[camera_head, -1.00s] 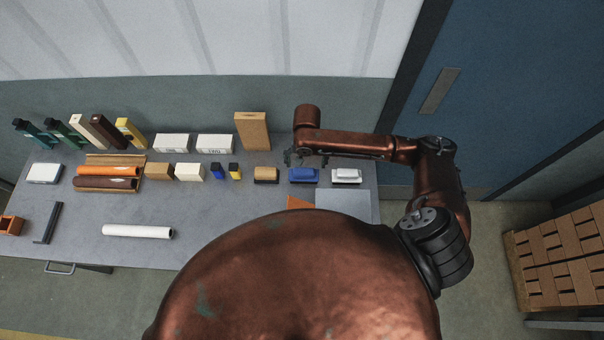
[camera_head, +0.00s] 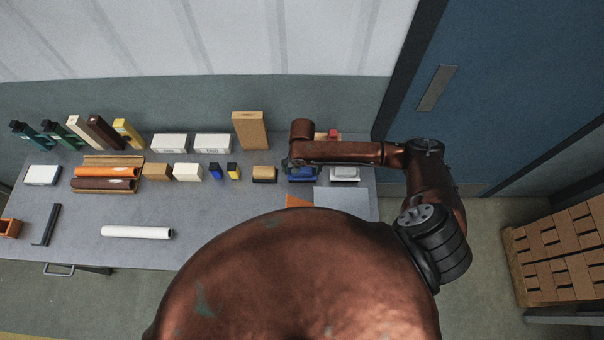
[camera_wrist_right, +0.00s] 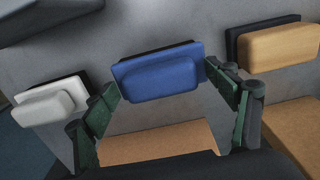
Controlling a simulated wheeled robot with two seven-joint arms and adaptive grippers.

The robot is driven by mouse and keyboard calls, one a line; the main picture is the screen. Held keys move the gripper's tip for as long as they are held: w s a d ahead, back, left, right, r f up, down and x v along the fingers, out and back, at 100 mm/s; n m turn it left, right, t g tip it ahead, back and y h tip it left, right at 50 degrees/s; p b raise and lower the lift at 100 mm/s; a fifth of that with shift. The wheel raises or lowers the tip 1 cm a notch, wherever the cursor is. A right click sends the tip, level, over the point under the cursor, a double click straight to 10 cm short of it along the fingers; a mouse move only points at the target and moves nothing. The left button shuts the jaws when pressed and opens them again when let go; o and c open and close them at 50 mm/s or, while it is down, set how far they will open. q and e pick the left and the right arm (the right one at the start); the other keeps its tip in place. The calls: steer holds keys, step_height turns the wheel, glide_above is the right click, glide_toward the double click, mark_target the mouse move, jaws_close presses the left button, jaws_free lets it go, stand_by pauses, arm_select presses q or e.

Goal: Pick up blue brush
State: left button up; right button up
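The blue brush (camera_head: 303,176) lies on the grey table, partly hidden by my right arm in the head view. In the right wrist view the blue brush (camera_wrist_right: 160,74) has a blue body on a dark base. My right gripper (camera_wrist_right: 170,98) is open, with its green fingers apart on either side of the brush's near edge. I cannot tell whether the fingers touch it. In the head view my right gripper (camera_head: 297,165) is directly above the brush, and its fingers are mostly hidden. My left gripper is not in view.
A white brush (camera_head: 344,174) and a tan brush (camera_head: 264,174) flank the blue one, close on both sides. A red-topped item (camera_head: 333,134) stands behind my forearm. A grey sheet (camera_head: 342,198) lies in front. The table's front left has free room around a white roll (camera_head: 137,232).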

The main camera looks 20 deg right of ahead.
mark_target(302, 169)
steer(key=c, duration=1.2)
step_height(302, 169, up, 10)
